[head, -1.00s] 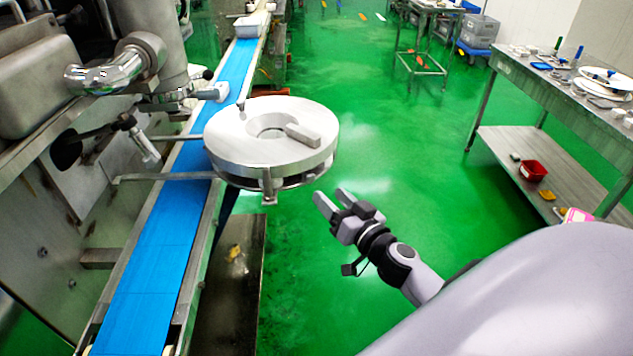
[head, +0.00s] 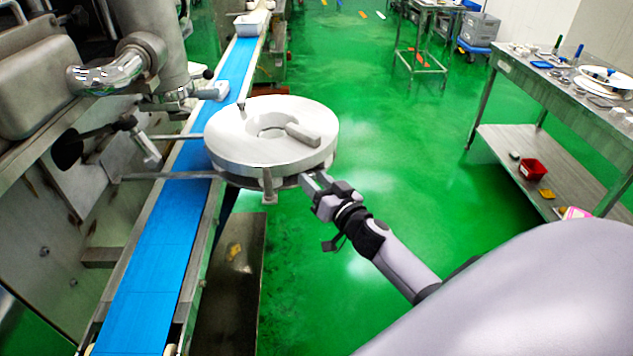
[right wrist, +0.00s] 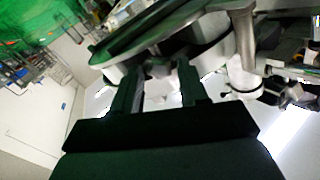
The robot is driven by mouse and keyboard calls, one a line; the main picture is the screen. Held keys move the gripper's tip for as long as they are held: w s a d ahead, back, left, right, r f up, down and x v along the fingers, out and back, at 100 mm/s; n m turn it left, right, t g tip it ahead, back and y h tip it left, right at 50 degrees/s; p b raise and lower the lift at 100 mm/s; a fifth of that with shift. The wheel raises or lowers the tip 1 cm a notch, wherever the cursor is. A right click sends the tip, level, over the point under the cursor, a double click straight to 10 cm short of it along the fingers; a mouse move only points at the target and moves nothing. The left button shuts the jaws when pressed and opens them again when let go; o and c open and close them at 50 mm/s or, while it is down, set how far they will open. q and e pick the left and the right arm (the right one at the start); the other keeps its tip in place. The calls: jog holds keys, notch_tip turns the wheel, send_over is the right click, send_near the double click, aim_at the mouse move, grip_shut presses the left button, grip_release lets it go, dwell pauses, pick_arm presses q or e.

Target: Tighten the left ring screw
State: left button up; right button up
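The round pale metal ring (head: 235,150) sits on a bracket over the conveyor's right edge. A small upright peg (head: 241,110) stands on its top left, and a grey block (head: 303,133) lies on its top right. A metal post (head: 268,185) shows under its front edge. I cannot tell which part is the left ring screw. My right gripper (head: 311,180) is at the ring's lower right edge, fingertips partly under the rim. In the right wrist view my right gripper's fingers (right wrist: 162,88) stand apart, with a small pale part beyond their tips. My left gripper is not in view.
A blue conveyor belt (head: 155,245) runs past the ring, beside a steel machine (head: 40,215) at left. A steel table (head: 520,72) with tools stands at right, with a red bin (head: 533,170) on its lower shelf. The green floor between is open.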

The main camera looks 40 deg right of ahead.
grip_shut()
